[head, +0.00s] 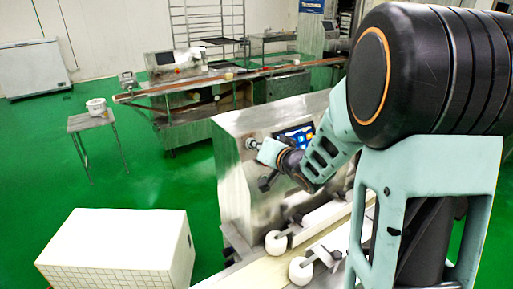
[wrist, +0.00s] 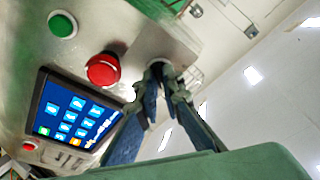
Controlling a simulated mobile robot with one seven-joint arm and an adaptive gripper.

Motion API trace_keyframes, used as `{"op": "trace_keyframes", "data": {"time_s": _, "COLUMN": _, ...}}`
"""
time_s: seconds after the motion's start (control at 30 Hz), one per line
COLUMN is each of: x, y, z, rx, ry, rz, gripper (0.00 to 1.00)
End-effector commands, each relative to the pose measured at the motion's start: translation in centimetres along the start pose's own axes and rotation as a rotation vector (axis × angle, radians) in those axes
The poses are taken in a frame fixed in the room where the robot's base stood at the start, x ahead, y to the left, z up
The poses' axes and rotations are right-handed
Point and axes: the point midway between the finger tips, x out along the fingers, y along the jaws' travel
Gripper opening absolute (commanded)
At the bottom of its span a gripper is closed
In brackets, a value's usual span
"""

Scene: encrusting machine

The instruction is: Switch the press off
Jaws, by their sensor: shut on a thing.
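The press (head: 232,165) is a steel machine with a control panel on its sloped front. In the wrist view the panel carries a red mushroom button (wrist: 103,69), a green button (wrist: 62,24) and a lit blue touch screen (wrist: 75,118). My gripper (wrist: 160,72) is shut at the panel beside the red button, its blue-grey fingers converging on a small switch knob mostly hidden between the tips. In the head view my gripper (head: 257,147) reaches the panel left of the screen (head: 295,135); the fingertips are hard to make out there.
A conveyor (head: 270,270) with white rollers (head: 276,244) runs in front of the press. A white box (head: 120,245) stands at lower left. A small table (head: 90,121) with a white container and a long processing line (head: 200,85) stand behind. Green floor is clear between them.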

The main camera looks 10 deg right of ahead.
Motion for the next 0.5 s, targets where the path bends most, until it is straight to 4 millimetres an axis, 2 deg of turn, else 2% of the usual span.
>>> {"op": "trace_keyframes", "data": {"time_s": 0.5, "x": 0.07, "y": 0.45, "z": 0.06, "rx": -0.454, "ry": 0.001, "rz": -0.098, "gripper": 0.0}}
